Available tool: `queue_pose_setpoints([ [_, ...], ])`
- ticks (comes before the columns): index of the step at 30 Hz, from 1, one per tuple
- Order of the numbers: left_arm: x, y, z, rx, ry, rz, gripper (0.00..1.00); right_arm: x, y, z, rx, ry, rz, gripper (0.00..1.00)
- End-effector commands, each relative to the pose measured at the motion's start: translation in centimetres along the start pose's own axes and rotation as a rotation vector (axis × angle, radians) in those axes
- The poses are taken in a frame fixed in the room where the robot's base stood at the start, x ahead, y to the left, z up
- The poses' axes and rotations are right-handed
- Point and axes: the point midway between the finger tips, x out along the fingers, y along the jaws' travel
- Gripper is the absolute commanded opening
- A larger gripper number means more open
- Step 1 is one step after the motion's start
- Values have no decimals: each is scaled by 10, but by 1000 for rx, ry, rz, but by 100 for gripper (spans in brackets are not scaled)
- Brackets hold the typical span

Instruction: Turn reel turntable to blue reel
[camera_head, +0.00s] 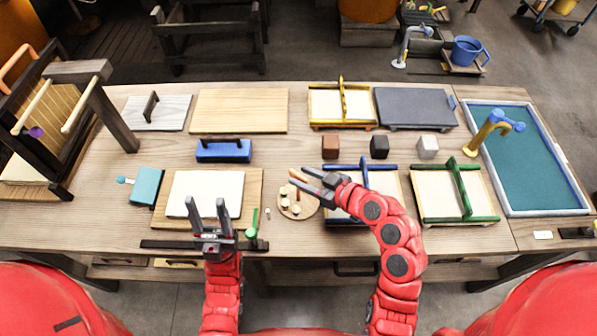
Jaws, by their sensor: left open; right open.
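The reel turntable (299,212) is a small round wooden disc on the table, left of the blue-framed tray. Several small pale reels (296,209) stand on it; their colours are too small to tell, and I cannot pick out a blue one. A brownish upright piece (299,184) rises at its far side. My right gripper (296,177) is open at that piece, above the far edge of the disc; whether it touches is unclear. My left gripper (208,206) is open over the near part of a white sheet (205,188), away from the turntable.
A blue-framed tray (346,197) lies just right of the turntable, partly under my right arm. A green post tool (252,236) stands close on its left. A blue block (223,152) and several small cubes (379,147) lie farther back. Bare table shows behind the turntable.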

Motion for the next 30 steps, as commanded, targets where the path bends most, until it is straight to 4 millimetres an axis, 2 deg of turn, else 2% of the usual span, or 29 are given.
queue_pose_setpoints([
  [6, 7, 0, -1, 0, 0, 0, 50, 19, 0, -1, 1, 1, -1, 45],
  [15, 7, 0, -1, 0, 0, 0, 50, 21, 0, 1, 1, 0, 1, 45],
  [17, 7, 0, -1, 0, 0, 0, 50, 21, 0, 1, 1, 0, 1, 36],
  [23, 7, 0, -1, 0, 0, 0, 50, 21, 0, 1, 2, 0, 0, 0],
  [30, 7, 0, -1, 0, 0, 0, 50, 21, 0, 1, 2, 0, 0, 0],
])
